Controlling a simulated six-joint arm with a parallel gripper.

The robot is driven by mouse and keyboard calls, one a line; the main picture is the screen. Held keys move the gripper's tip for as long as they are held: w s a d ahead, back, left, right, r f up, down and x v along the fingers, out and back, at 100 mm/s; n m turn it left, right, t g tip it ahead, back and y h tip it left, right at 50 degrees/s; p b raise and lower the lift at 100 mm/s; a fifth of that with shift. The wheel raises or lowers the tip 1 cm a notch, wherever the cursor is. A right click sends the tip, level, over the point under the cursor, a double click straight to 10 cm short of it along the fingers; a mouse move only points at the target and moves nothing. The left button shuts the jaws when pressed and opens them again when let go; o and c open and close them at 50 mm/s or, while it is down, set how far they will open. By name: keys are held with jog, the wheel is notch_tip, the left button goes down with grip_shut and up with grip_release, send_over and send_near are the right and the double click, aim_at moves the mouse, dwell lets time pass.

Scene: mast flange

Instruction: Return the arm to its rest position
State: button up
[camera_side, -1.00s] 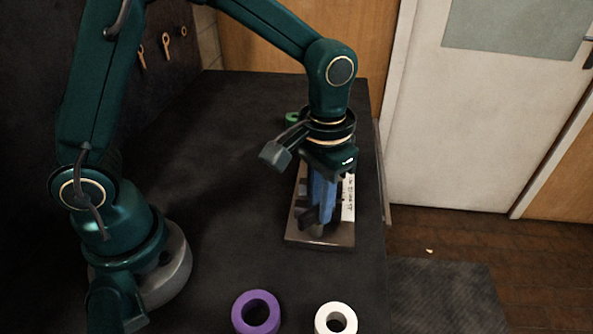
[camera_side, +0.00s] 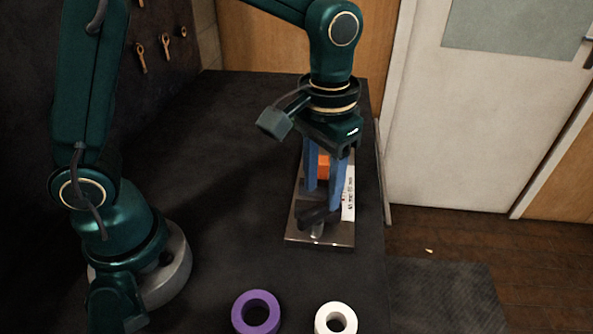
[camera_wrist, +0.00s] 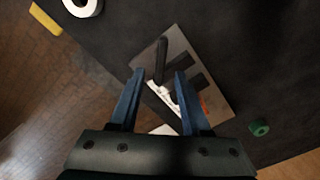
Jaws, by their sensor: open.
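My gripper (camera_side: 327,190) is open, with its two blue fingers pointing down above a metal plate (camera_side: 307,238) on the dark bench. Nothing shows between the fingers in the wrist view (camera_wrist: 152,80). A dark handle-like part (camera_side: 316,216) lies on the near end of the plate, below the fingertips; it also shows in the wrist view (camera_wrist: 161,60). A white label with print (camera_side: 349,195) is on the plate's right side.
A purple ring (camera_side: 241,314) and a white ring (camera_side: 324,318) lie at the bench's near edge. A green roll (camera_wrist: 259,128) lies beside the plate. Tools (camera_side: 140,57) hang on the back panel. The bench (camera_side: 220,180) left of the plate is clear.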

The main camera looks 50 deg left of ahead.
jog(key=shift+r, duration=0.55)
jog(key=shift+w+a+r, duration=0.1)
jog(key=shift+r, duration=0.15)
jog(key=s+a+r+n+t, duration=0.1)
jog(key=s+a+r+t, duration=0.25)
jog(key=r, duration=0.35)
jog(key=s+a+f+m+t, duration=0.1)
jog(key=s+a+f+t, duration=0.1)
jog(key=s, duration=0.5)
jog(key=shift+a+f, duration=0.4)
jog(key=shift+a, duration=0.4)
